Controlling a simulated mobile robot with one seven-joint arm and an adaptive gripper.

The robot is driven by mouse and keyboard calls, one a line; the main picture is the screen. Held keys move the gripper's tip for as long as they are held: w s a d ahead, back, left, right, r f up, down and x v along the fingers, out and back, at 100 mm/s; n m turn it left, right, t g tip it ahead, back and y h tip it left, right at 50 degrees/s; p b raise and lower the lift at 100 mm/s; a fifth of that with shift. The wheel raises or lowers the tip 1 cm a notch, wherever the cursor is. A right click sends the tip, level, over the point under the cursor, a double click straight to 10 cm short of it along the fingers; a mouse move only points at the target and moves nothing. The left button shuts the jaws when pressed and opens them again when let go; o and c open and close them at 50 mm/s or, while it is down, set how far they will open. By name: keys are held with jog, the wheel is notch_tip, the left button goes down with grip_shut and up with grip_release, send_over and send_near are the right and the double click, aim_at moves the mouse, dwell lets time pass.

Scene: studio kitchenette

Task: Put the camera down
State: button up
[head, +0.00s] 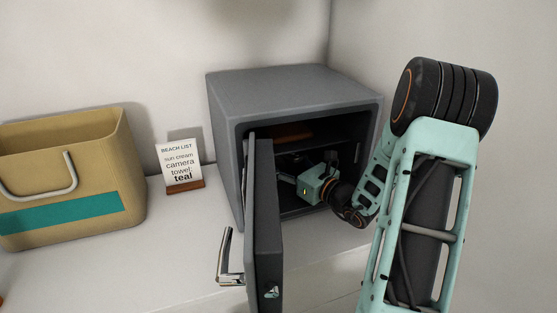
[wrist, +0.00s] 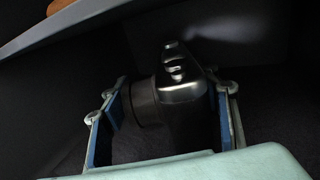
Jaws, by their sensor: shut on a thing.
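The camera (wrist: 184,103) is black with a lens barrel and top dials. It stands between the two fingers of my gripper (wrist: 165,120) in the wrist view, and the gripper is shut on it. In the head view my gripper (head: 292,175) reaches inside the grey safe (head: 290,90), below its inner shelf. The camera is dark and hard to make out there. Whether it touches the safe's floor cannot be told.
The safe's door (head: 266,225) stands open toward the front, with a lever handle (head: 229,262). A brown item (head: 293,133) lies on the safe's shelf. A beach list card (head: 180,165) and a tan bag (head: 75,175) with a teal band stand to the left.

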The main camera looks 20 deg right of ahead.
jog(key=o, duration=1.8)
jog(key=shift+s+r+p, duration=0.1)
jog(key=shift+r+p, duration=0.3)
jog(key=v, duration=1.2)
jog(key=shift+f+p, duration=0.2)
jog(key=shift+p, duration=0.2)
